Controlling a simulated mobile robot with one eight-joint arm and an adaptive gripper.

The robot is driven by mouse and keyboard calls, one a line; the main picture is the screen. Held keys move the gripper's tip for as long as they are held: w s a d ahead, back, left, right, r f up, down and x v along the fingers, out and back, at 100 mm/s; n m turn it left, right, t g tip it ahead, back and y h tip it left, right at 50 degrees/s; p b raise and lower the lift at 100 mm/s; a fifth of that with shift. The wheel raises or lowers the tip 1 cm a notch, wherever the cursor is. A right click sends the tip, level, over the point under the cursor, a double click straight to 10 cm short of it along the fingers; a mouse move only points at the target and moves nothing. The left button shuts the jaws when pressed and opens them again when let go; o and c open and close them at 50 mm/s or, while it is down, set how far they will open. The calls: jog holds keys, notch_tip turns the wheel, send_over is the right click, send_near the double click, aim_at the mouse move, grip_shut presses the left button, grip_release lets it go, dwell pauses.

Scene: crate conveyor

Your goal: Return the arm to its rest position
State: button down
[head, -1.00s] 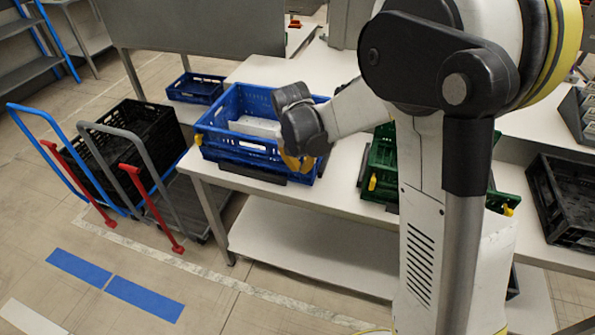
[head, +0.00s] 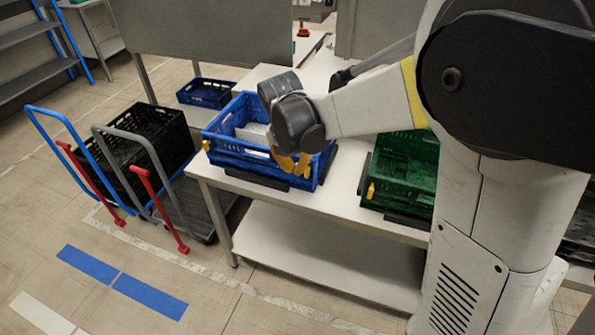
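My arm crosses the right half of the head view, with its forearm reaching left over the table (head: 345,207). The dark wrist end of the arm is above the right part of the blue crate (head: 240,157). A light grey item (head: 254,134) lies inside the blue crate. The crate stands upright on the table, and a yellow handle piece shows at its left front corner.
A green crate (head: 405,187) stands on the table, partly behind my arm. A small blue crate (head: 206,93) sits further back. A black crate (head: 150,128) rests on a cart (head: 208,205) at the left. Open floor lies at the front left.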

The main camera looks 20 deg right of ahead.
jog(key=shift+v, duration=0.75)
jog(key=s+d+r+m+t, duration=0.1)
jog(key=s+r+m, duration=0.1)
jog(key=s+m, duration=0.4)
jog(key=s+d+r+m+t+y, duration=0.1)
jog(key=s+m, duration=0.5)
jog(key=m, duration=0.7)
jog(key=s+d+r+m+t, duration=0.1)
jog(key=s+r+m+t, duration=0.1)
jog(key=s+r+m, duration=0.3)
jog(key=shift+s+d+m+t+y, duration=0.35)
jog(key=shift+s+m, duration=0.7)
jog(key=shift+m, duration=1.15)
jog(key=shift+a, duration=0.1)
